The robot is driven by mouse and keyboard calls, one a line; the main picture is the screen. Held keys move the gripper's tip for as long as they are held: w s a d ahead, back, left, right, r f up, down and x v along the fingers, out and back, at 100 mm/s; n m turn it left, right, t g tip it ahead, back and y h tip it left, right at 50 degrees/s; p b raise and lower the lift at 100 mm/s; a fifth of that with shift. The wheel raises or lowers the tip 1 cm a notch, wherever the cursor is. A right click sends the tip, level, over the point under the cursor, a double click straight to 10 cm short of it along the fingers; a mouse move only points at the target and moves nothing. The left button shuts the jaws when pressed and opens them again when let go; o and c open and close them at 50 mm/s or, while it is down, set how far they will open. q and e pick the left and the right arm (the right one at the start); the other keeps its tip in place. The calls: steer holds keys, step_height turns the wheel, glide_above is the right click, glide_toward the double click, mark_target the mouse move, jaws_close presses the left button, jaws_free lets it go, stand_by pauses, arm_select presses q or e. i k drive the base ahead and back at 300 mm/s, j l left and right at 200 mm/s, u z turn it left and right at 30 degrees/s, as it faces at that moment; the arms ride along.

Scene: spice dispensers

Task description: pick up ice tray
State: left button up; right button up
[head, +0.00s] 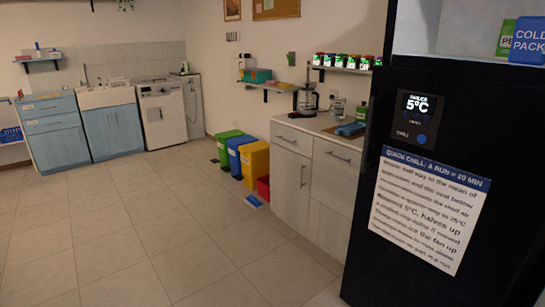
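I cannot make out an ice tray for certain. A flat blue item (350,129) lies on the counter beside the black fridge-like unit, too small to identify. Another small blue item (253,201) lies on the floor near the bins. Neither of my grippers is in view.
The black unit (440,110) with a 5°C display and a paper notice (428,205) stands close on the right. A cabinet (292,180) adjoins it. Yellow (255,165), blue (235,155) and green (224,145) bins stand beyond. The tiled floor (130,240) is clear at left.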

mark_target(351, 128)
steer(key=i+j+z, duration=0.1)
steer(key=i, duration=1.05)
steer(key=i+j+z, duration=0.1)
steer(key=i+z, duration=0.3)
steer(key=i+j+z, duration=0.25)
steer(key=z, duration=0.2)
steer(key=i+j+z, duration=0.3)
steer(key=z, duration=0.15)
steer(key=i+j+z, duration=0.3)
steer(key=z, duration=0.2)
steer(key=i+j+z, duration=0.15)
steer(key=j+z, duration=0.3)
steer(key=j, duration=0.15)
